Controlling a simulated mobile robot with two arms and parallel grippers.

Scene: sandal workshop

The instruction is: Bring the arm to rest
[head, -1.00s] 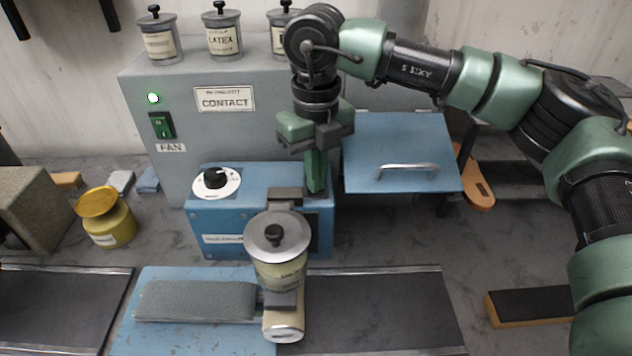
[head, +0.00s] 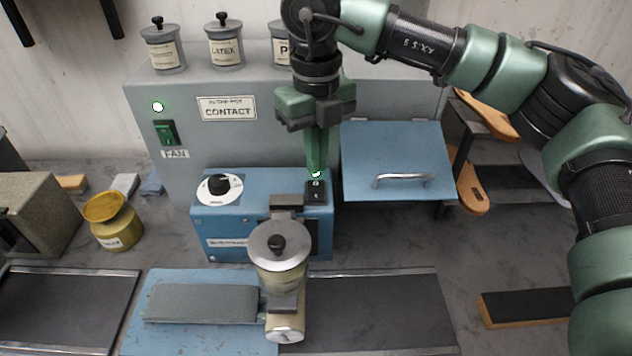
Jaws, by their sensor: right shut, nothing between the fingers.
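My right arm comes in from the right and reaches over the bench. Its gripper (head: 317,172) points straight down, shut, with nothing between its green fingers. The fingertips are just above or at the black switch (head: 316,192) on top of the blue machine (head: 262,217); I cannot tell whether they touch it. A small white light shows at the switch, by the fingertips. The left gripper is not in view.
The grey cabinet (head: 200,140) with lit green lamp stands behind, with labelled cans (head: 226,48) on top. A blue flap with handle (head: 397,160) is right of the gripper. A yellow jar (head: 113,220) stands left.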

